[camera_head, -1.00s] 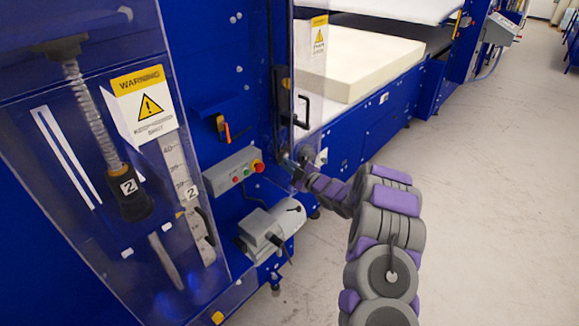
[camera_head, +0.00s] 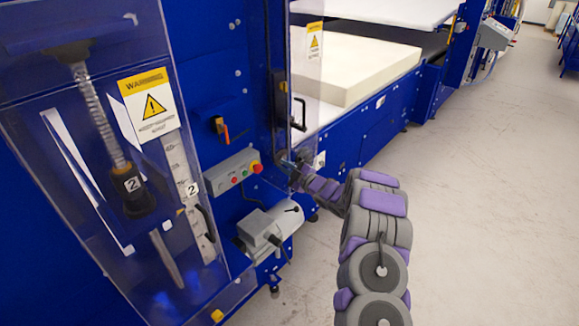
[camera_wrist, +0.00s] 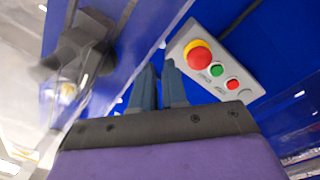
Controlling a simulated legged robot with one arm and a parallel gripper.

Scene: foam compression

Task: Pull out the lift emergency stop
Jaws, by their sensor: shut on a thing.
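The lift emergency stop, a red mushroom button on a yellow ring, sits at the end of a grey control box. It shows in the head view (camera_head: 256,167) and upper right of middle in the wrist view (camera_wrist: 198,54). My gripper (camera_wrist: 161,66) has its two dark blue-grey fingers close together, left of and below the red button and apart from it. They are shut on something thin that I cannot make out. In the head view my gripper (camera_head: 287,164) is small, right of the control box, near the clear panel's lower end.
Green (camera_wrist: 216,70) and small red (camera_wrist: 232,84) buttons sit on the same box. A clear panel (camera_head: 308,45) with a black handle (camera_head: 298,113) hangs beside my gripper. A grey motor (camera_head: 270,225) is below. A foam block (camera_head: 350,75) lies behind; floor at right is clear.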

